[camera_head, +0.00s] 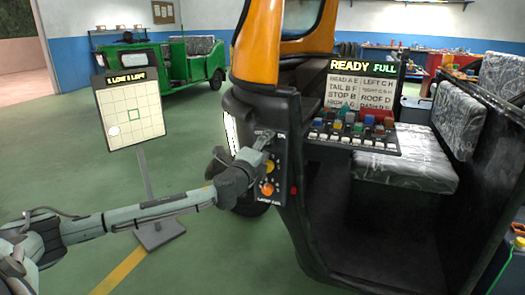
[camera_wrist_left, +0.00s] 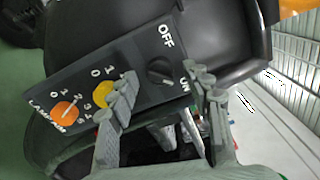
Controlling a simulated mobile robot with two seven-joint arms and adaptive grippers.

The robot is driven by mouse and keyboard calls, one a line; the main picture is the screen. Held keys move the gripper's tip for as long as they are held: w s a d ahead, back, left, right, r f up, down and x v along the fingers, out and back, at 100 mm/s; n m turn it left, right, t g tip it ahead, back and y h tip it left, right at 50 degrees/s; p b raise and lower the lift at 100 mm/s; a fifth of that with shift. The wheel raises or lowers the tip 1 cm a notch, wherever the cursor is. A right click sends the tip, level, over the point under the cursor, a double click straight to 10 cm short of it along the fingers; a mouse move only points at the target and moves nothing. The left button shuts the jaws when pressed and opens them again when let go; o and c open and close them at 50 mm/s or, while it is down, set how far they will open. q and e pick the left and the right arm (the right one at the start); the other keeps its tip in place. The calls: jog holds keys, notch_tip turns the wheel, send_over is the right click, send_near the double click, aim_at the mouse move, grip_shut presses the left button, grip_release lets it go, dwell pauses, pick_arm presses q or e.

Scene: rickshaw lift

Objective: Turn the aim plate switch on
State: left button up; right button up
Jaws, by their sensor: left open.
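A black switch panel (camera_head: 284,128) is on the front of the orange and black rickshaw. It also shows in the left wrist view (camera_wrist_left: 145,50), with a black rotary knob (camera_wrist_left: 160,71) between the words OFF and ON, a yellow knob (camera_wrist_left: 103,94) and an orange knob (camera_wrist_left: 65,112). No label reading "aim plate" is legible. My left gripper (camera_head: 264,140) is open at the panel's upper part. In the wrist view its fingers (camera_wrist_left: 162,76) stand either side of the black knob; contact cannot be told. My right gripper is not in view.
A green vehicle (camera_head: 180,62) is behind.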

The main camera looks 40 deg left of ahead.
pick_arm(q)
jog(key=v, duration=1.1)
jog(key=shift+s, duration=0.4)
jog(key=shift+f, duration=0.15)
jog(key=s+a+f+n+g, duration=0.1)
jog(key=s+f+n+g, duration=0.15)
jog(key=f, duration=0.65)
jog(key=s+a+f+n+g+y, duration=0.1)
jog(key=s+a+f+n+g, duration=0.15)
jog(key=f, duration=0.75)
jog(key=s+f+n+g, duration=0.2)
jog(key=f+n+g, duration=0.15)
jog(key=f, duration=0.55)
jog(key=s+d+f+n+g+h, duration=0.1)
jog(key=s+d+f+n+g, duration=0.1)
jog(key=s+d+f, duration=0.3)
jog(key=s+d+f+n+g+h, duration=0.1)
jog(key=s+d+f+n+g, duration=0.1)
jog(key=s+d+f, duration=0.3)
jog(key=s+d+f+n+g+h, duration=0.2)
jog(key=s+d+f, duration=0.3)
jog(key=s+f, duration=0.7)
notch_tip(320, 180, down, 5)
jog(key=shift+d+r+n+g, duration=0.2)
jog(key=shift+d+n+g, duration=0.2)
jog(key=shift+n, duration=0.15)
